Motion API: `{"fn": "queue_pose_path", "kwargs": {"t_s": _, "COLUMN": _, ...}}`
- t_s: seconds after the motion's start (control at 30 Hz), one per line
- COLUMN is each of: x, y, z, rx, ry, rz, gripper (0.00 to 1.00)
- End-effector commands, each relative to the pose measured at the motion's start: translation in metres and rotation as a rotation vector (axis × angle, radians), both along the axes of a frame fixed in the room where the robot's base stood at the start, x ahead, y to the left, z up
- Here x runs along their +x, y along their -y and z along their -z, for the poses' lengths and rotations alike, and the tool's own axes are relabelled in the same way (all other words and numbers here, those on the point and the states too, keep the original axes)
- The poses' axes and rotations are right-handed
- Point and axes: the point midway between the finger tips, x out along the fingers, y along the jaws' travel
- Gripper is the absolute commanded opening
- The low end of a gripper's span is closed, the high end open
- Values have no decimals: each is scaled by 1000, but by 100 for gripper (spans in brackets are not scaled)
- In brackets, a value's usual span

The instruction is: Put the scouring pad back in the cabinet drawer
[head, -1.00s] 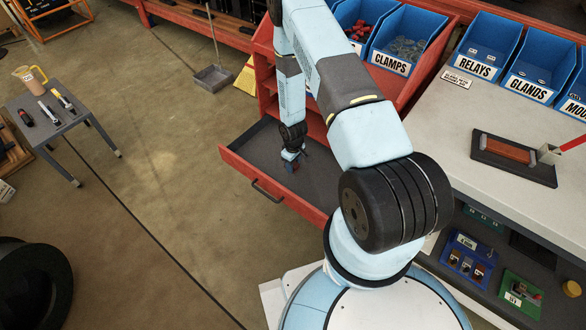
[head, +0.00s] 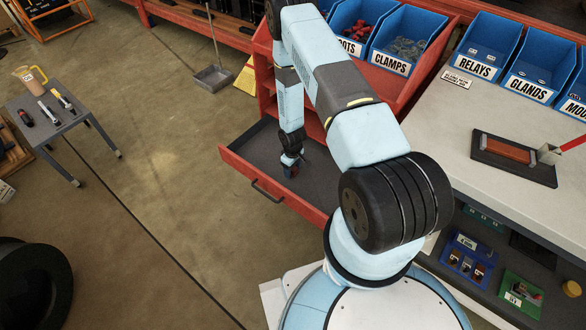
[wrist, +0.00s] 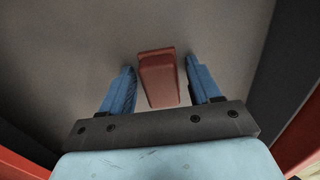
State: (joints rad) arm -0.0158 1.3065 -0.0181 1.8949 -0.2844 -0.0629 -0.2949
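The scouring pad, a reddish-brown block (wrist: 158,80), lies on the grey drawer floor in the wrist view. My gripper (wrist: 160,66) has its two blue fingers apart, one on each side of the pad. A gap shows between the pad and each finger. In the head view my gripper (head: 291,172) points down inside the open cabinet drawer (head: 250,158), low over its floor. The pad is too small and covered there to make out clearly. The drawer is pulled out, with a red front and a dark handle.
The red cabinet (head: 262,75) carries blue bins, one labelled CLAMPS (head: 398,45). A pale counter (head: 465,120) on the right holds a dark tray (head: 542,172) with a brown block. A small grey table (head: 68,122) stands at the left. The floor before the drawer is clear.

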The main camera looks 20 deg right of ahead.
Motion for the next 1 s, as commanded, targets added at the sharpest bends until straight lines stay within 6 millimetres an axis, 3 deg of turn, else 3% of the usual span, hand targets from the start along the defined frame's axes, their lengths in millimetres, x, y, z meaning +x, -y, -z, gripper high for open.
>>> {"fn": "queue_pose_path", "kwargs": {"t_s": 0.3, "x": 0, "y": 0, "z": -1, "rx": 0, "ry": 0, "rz": 0, "gripper": 67}}
{"fn": "queue_pose_path", "kwargs": {"t_s": 0.47, "x": 0, "y": 0, "z": -11, "rx": 0, "ry": 0, "rz": 0, "gripper": 67}}
{"fn": "queue_pose_path", "kwargs": {"t_s": 1.0, "x": 0, "y": 0, "z": -95, "rx": 0, "ry": 2, "rz": 1, "gripper": 67}}
